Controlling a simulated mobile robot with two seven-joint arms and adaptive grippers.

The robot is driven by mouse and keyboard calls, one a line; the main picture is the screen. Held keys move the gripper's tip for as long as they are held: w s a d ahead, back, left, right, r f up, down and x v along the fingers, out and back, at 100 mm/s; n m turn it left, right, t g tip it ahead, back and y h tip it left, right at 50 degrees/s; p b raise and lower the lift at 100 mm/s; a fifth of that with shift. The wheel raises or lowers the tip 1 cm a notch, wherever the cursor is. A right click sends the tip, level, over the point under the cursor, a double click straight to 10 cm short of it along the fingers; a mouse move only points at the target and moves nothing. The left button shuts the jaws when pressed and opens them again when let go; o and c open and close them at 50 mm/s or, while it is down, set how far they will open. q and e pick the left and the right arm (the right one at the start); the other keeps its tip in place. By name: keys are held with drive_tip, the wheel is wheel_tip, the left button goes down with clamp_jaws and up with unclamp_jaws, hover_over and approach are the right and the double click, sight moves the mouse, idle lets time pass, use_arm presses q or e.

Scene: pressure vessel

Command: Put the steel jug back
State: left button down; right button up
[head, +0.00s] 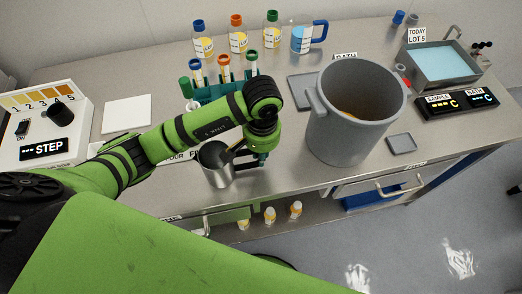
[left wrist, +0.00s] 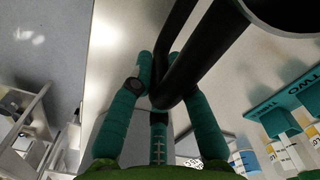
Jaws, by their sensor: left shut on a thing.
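The steel jug (head: 217,172) is upright near the front edge of the bench, and its handle points right, toward my left arm. I cannot tell whether its base touches the bench. My left gripper (head: 260,158) is shut on the jug's handle. In the left wrist view the teal fingers close around the dark handle (left wrist: 205,55), and part of the jug's dark body (left wrist: 285,14) shows at the top right. My right gripper is not in view.
A large grey vessel (head: 345,130) stands right of the jug. Behind my left arm is a teal rack with bottles (head: 225,75). A step box (head: 40,125) is at left, a white square (head: 127,114) beside it. A water bath (head: 440,66) is at the back right.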

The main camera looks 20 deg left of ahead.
use_arm(q)
drive_tip(key=shift+w+f, duration=0.1)
drive_tip(key=shift+f, duration=0.05)
drive_tip(key=c, duration=1.2)
unclamp_jaws()
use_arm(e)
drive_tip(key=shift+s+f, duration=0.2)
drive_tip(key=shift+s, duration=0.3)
use_arm(q)
drive_tip(key=shift+r, duration=0.45)
wheel_tip(320, 180, up, 10)
drive_tip(key=b, duration=0.3)
drive_tip(key=shift+w, duration=0.1)
drive_tip(key=shift+d+r, duration=0.1)
drive_tip(key=shift+r, duration=0.6)
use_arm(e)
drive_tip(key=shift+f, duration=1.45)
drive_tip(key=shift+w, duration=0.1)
